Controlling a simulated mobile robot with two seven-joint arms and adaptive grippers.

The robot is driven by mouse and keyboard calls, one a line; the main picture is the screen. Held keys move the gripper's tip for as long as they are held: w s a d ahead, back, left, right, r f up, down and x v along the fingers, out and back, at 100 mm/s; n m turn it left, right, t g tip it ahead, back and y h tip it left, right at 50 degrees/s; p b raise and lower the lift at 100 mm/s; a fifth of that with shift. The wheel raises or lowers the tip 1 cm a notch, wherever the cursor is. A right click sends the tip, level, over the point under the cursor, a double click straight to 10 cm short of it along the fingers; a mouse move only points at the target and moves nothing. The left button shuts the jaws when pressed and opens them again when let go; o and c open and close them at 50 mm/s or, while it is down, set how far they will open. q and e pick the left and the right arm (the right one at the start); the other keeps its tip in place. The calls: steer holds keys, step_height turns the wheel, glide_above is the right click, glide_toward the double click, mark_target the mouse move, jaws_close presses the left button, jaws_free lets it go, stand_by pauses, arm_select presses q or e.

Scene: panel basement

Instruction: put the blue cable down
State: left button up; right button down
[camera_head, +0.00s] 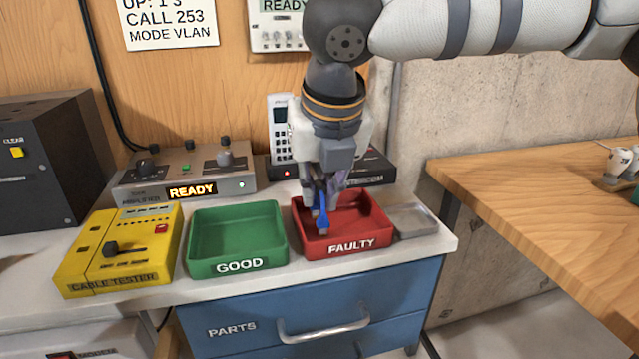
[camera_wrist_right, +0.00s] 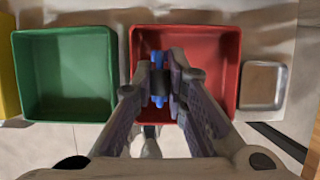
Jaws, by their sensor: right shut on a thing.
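My right gripper (camera_head: 322,205) comes down from above over the red tray marked FAULTY (camera_head: 372,233). It is shut on the blue cable (camera_head: 322,221), which hangs upright between the fingers at the tray. In the right wrist view the cable (camera_wrist_right: 157,60) shows between the fingertips (camera_wrist_right: 160,82), with the red tray (camera_wrist_right: 215,45) around it. I cannot tell whether the cable touches the tray floor. The green tray marked GOOD (camera_head: 237,236) stands to the left and looks empty. My left gripper is not in view.
A yellow cable tester (camera_head: 120,250) stands left of the green tray. A grey box with a READY display (camera_head: 185,178) and a phone (camera_head: 281,130) are behind. A small metal dish (camera_head: 412,221) is right of the red tray. A wooden table (camera_head: 540,185) stands at the right.

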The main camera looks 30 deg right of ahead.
steer(key=shift+f, duration=0.3)
steer(key=c, duration=1.6)
jaws_free()
steer(key=v, duration=1.3)
steer(key=shift+w+r, duration=0.15)
steer(key=shift+w, duration=0.05)
